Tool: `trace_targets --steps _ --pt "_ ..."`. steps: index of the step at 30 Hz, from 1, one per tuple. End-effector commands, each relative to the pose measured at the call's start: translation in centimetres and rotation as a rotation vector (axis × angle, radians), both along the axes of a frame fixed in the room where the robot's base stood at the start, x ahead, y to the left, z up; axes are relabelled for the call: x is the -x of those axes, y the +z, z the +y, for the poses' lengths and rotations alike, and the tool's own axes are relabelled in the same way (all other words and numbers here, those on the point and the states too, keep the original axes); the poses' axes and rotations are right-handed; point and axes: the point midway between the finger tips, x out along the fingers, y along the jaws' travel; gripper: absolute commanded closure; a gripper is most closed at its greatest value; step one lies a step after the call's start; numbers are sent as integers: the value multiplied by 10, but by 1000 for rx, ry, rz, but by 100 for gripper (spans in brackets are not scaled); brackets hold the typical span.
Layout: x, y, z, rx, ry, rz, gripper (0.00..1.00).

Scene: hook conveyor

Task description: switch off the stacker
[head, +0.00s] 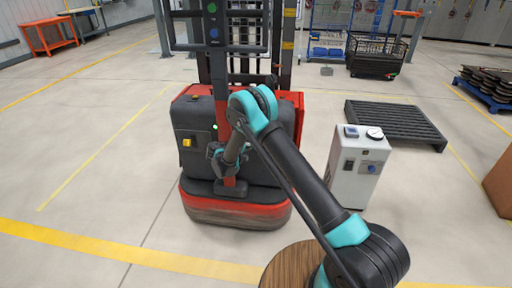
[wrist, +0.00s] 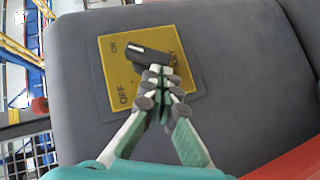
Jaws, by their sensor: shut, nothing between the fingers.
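The stacker (head: 240,207) is red and dark grey, with a tall mast behind its body. A yellow switch (head: 187,142) shows on its left part in the head view, and a small green light (head: 215,127) glows on it. In the wrist view a yellow plate (wrist: 118,78) reads ON and OFF, with a third label partly hidden. A black knob (wrist: 148,56) sits on it, one end near ON. My gripper (wrist: 163,72) is shut and empty, its fingertips over the knob's right end. I cannot tell whether they touch. It also shows before the stacker (head: 217,152).
A white cabinet (head: 357,165) with a gauge stands right of the stacker. A dark pallet (head: 395,122) lies behind it. A round wooden top (head: 287,266) is at the bottom. The floor left of the stacker is clear.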

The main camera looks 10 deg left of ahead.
Motion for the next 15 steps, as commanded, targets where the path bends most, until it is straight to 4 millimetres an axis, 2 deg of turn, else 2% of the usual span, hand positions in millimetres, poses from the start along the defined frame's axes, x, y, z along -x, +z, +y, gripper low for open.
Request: trace_targets --steps 5,15 --pt "-6 -6 -1 -4 0 0 100" --pt "-6 -19 -6 -6 0 0 100"
